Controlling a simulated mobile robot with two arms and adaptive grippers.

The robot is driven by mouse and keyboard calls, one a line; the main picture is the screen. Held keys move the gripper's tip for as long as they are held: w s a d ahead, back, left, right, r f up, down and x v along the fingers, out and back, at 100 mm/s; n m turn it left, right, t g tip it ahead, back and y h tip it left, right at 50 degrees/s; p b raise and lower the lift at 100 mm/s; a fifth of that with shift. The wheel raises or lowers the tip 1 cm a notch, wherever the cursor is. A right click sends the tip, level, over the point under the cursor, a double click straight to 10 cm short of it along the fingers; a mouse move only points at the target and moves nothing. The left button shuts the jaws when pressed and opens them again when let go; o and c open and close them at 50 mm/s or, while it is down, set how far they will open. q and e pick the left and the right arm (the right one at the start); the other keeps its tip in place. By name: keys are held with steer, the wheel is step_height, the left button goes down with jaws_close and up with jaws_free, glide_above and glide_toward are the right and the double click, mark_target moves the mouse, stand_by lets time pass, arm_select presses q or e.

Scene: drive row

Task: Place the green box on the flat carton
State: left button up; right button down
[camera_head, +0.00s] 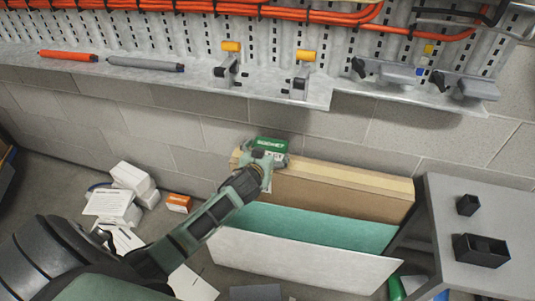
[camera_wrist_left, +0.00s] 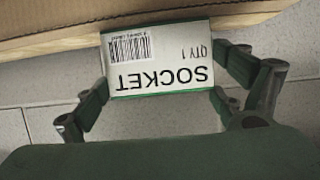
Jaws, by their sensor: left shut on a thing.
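The green box (camera_head: 271,144) is at the far left end of the brown flat carton (camera_head: 330,205), close to the wall. The carton stands on edge and has a long pale top edge. My left gripper (camera_head: 263,161) is shut on the green box. In the left wrist view, the green box (camera_wrist_left: 158,75) shows a white label reading SOCKET, upside down, between the fingers of my left gripper (camera_wrist_left: 163,88). The carton (camera_wrist_left: 45,22) lies right behind it there. I cannot tell whether the box touches the carton. My right gripper is not in view.
A green panel (camera_head: 300,228) and a white panel (camera_head: 300,262) lean in front of the carton. A grey table (camera_head: 445,215) with black bins (camera_head: 481,250) stands right. White boxes (camera_head: 133,180) and an orange box (camera_head: 178,203) lie left. A metal shelf (camera_head: 200,82) hangs above.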

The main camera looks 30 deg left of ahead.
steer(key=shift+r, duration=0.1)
arm_select(q)
steer(key=o, duration=1.1)
steer(key=shift+s, duration=0.1)
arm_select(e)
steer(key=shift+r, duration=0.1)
arm_select(q)
steer(key=p+v, duration=0.3)
steer(key=v, duration=0.7)
steer(key=s+d+f+m+g+h, duration=0.2)
steer(key=s+d+f+g, duration=0.3)
steer(key=s+f, duration=0.8)
steer(key=s+d+f+m+g+h, duration=0.1)
steer(key=s+d+f+m+g, duration=0.2)
steer(key=s+d+f, duration=0.6)
steer(key=s+f+g, duration=0.2)
steer(key=s+f, duration=0.2)
steer(key=s, duration=0.1)
steer(key=shift+s+d+h, duration=0.25)
steer(key=shift+s+h, duration=0.15)
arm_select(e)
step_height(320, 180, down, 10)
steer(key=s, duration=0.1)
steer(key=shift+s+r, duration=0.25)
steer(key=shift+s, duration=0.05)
